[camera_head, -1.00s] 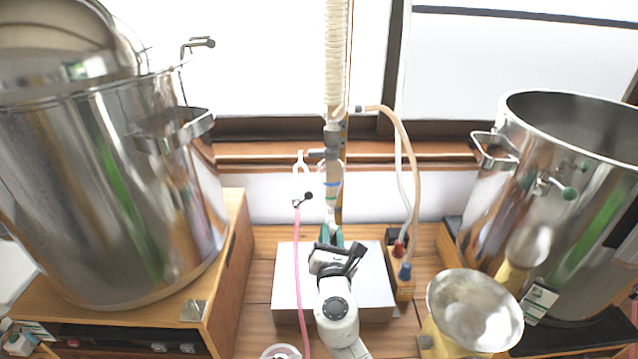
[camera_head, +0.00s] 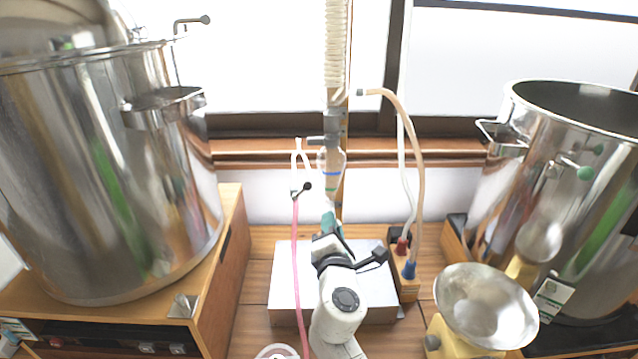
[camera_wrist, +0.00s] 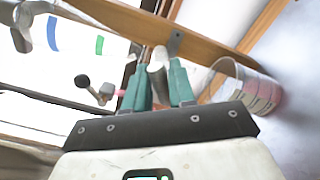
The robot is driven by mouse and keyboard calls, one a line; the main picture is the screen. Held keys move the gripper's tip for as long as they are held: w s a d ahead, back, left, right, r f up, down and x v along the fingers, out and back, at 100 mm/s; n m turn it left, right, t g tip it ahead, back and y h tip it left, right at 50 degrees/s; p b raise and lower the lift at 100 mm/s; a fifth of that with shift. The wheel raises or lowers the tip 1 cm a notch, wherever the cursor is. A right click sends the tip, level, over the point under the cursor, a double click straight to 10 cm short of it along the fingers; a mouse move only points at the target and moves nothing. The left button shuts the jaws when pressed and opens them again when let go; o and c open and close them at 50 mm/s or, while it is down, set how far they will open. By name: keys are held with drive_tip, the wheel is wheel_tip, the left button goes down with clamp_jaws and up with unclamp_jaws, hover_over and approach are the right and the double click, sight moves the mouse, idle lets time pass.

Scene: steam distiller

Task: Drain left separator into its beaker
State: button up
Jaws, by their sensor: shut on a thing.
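The glass separator (camera_head: 331,163), with blue and green bands, hangs upright at the centre, below a ribbed column. In the wrist view, its banded glass (camera_wrist: 75,38) is at the upper left. My gripper (camera_head: 328,213) is at its lower end. In the wrist view, the green fingers of my gripper (camera_wrist: 158,84) are shut on a pale piece (camera_wrist: 157,72), apparently the separator's valve handle; its exact form is partly hidden. I cannot make out this beaker in the head view.
A pink hose (camera_head: 296,250) with a black-knobbed valve (camera_head: 302,190) runs left of my arm. Large steel pots stand left (camera_head: 110,170) and right (camera_head: 560,190). A metal bowl on a yellow scale (camera_head: 485,305) is at lower right. A red-and-blue plug block (camera_head: 405,265) is nearby.

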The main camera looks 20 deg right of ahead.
drive_tip(key=m+b, duration=0.3)
drive_tip(key=m, duration=0.1)
drive_tip(key=shift+w+f+m+b, duration=0.1)
drive_tip(key=shift+f+m+b, duration=0.05)
drive_tip(key=shift+m+b, duration=0.25)
drive_tip(key=shift+a+m+b, duration=0.1)
drive_tip(key=shift+m+b, duration=0.75)
drive_tip(key=shift+m, duration=0.25)
drive_tip(key=o, duration=0.7)
drive_tip(key=p+v, duration=0.1)
drive_tip(key=v, duration=0.8)
drive_tip(key=shift+p, duration=0.3)
